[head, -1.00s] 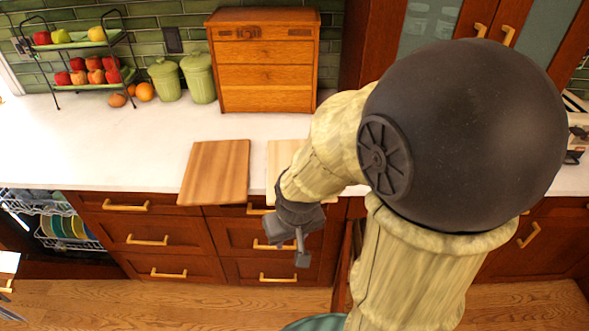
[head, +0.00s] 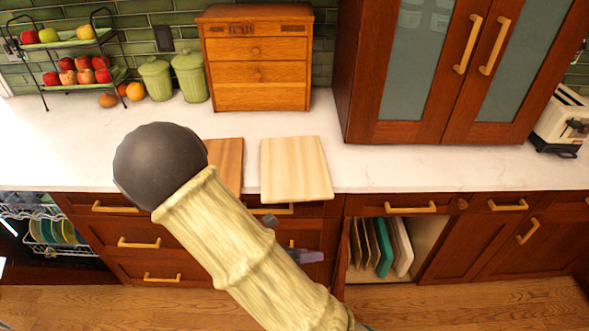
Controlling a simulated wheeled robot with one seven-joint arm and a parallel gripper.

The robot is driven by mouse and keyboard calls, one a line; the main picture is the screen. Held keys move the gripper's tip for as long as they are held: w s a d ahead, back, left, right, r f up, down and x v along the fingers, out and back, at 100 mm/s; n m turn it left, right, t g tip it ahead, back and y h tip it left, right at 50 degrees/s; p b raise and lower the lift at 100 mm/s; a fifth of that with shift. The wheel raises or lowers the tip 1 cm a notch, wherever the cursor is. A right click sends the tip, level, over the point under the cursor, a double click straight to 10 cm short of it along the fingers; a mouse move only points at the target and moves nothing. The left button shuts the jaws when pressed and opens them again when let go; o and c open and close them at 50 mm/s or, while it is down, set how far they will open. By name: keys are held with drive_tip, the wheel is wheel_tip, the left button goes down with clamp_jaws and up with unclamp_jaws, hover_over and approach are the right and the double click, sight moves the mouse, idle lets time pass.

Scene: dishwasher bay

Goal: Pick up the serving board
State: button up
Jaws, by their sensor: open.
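Two wooden boards lie flat on the white counter near its front edge. The pale board (head: 296,168) is in full view. The reddish-brown board (head: 228,160) to its left is partly hidden by my arm. More boards (head: 384,246) stand upright in an open lower cabinet, one green and others whitish or brown. The frames do not show which board is the serving board. My gripper (head: 300,253) is mostly hidden behind my arm, low in front of the drawers and left of the open cabinet. It is open, and I see nothing held in it.
The dishwasher (head: 52,232) at the far left is open with plates in its rack. A wooden drawer box (head: 254,62), green canisters (head: 190,77) and a fruit stand (head: 80,62) line the back. A toaster (head: 563,122) stands right. The counter's middle right is clear.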

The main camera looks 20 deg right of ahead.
drive_tip(key=w+a+f+n+t, duration=0.1)
drive_tip(key=w+a+n+t, duration=0.3)
drive_tip(key=n, duration=0.5)
drive_tip(key=w+a+f+n+t+b, duration=0.1)
drive_tip(key=w+a+n+t, duration=0.3)
drive_tip(key=n+t, duration=0.4)
drive_tip(key=shift+w+n+h, duration=0.4)
drive_tip(key=shift+w+n, duration=0.2)
drive_tip(key=shift+w, duration=0.25)
drive_tip(key=shift+w+r, duration=0.1)
drive_tip(key=p+x, duration=0.1)
drive_tip(key=x, duration=1.1)
drive_tip(key=shift+d+r, duration=0.15)
drive_tip(key=shift+d, duration=0.1)
